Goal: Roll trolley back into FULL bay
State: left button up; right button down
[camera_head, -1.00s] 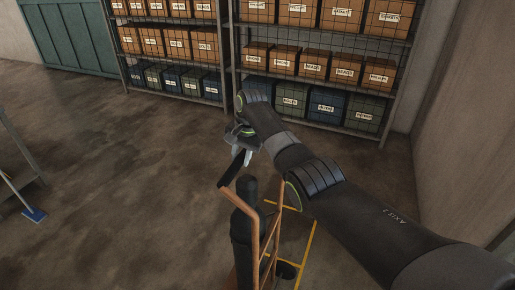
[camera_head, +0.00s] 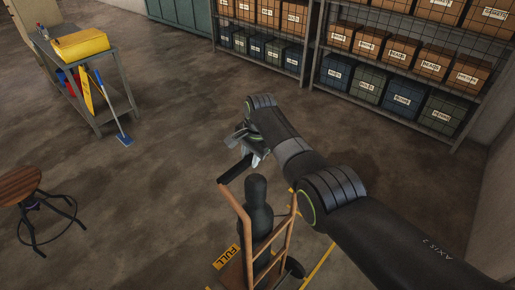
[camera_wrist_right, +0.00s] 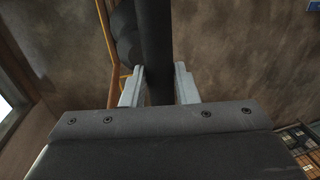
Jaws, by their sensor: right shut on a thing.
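An orange-framed trolley (camera_head: 249,262) carries a dark cylinder (camera_head: 258,214) in the bottom middle of the head view. Its black handle (camera_head: 235,169) sticks out at the top. My right gripper (camera_head: 253,157) is at the handle. In the right wrist view the two pale fingers (camera_wrist_right: 158,88) are shut on the dark handle bar (camera_wrist_right: 157,45), with the orange frame (camera_wrist_right: 104,35) and cylinder (camera_wrist_right: 126,35) beside it. A yellow FULL floor label (camera_head: 227,257) lies left of the trolley, and a yellow floor line (camera_head: 318,264) runs on its right. My left gripper is out of view.
Shelves with orange boxes (camera_head: 402,51) and dark bins (camera_head: 403,95) stand along the back. A grey bench (camera_head: 121,88) with a yellow case (camera_head: 80,43), a blue-headed broom (camera_head: 123,139) and a round stool (camera_head: 18,186) are at left. The middle floor is clear.

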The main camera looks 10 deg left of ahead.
jog(key=shift+s, duration=0.1)
jog(key=shift+a+f, duration=0.1)
dwell(0.3)
jog(key=c, duration=1.4)
grip_release()
jog(key=shift+s, duration=0.1)
jog(key=shift+o, duration=1.4)
jog(key=shift+r, duration=0.2)
notch_tip(320, 180, up, 3)
jog(key=p, duration=0.3)
jog(key=shift+s+f, duration=0.1)
jog(key=shift+f, duration=0.05)
notch_tip(320, 180, up, 14)
jog(key=s+d, duration=0.1)
jog(key=d, duration=0.1)
jog(key=shift+s+d, duration=0.35)
jog(key=shift+s, duration=0.05)
